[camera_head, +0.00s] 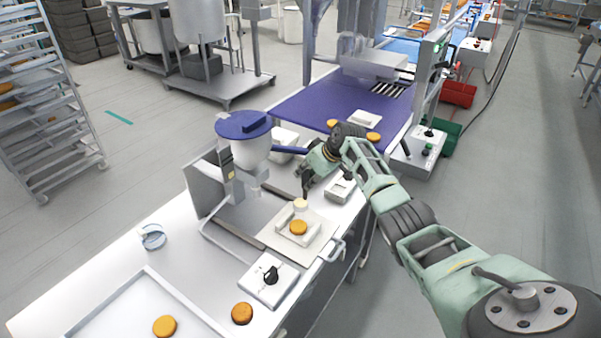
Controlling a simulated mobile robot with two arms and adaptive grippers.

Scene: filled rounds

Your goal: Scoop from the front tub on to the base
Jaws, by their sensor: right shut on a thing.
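A round orange-brown base (298,228) lies in a white holder (284,240) on a pale board at the middle of the bench. My right gripper (305,184) is above and just behind it, pointing down and shut on what seems to be the scoop, which is mostly hidden. A pale cream lump (300,204) shows just below the fingertips, over the holder's far side; I cannot tell if it touches the holder. A small grey box-like tub (341,189) stands right of the gripper, and a white tub (284,141) stands behind it. My left gripper is out of view.
A hopper with a blue lid (243,125) stands left of the gripper. A control box (268,279) and a loose brown round (242,313) are in front. A tray (130,313) holds another round. A purple conveyor (310,105) lies behind.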

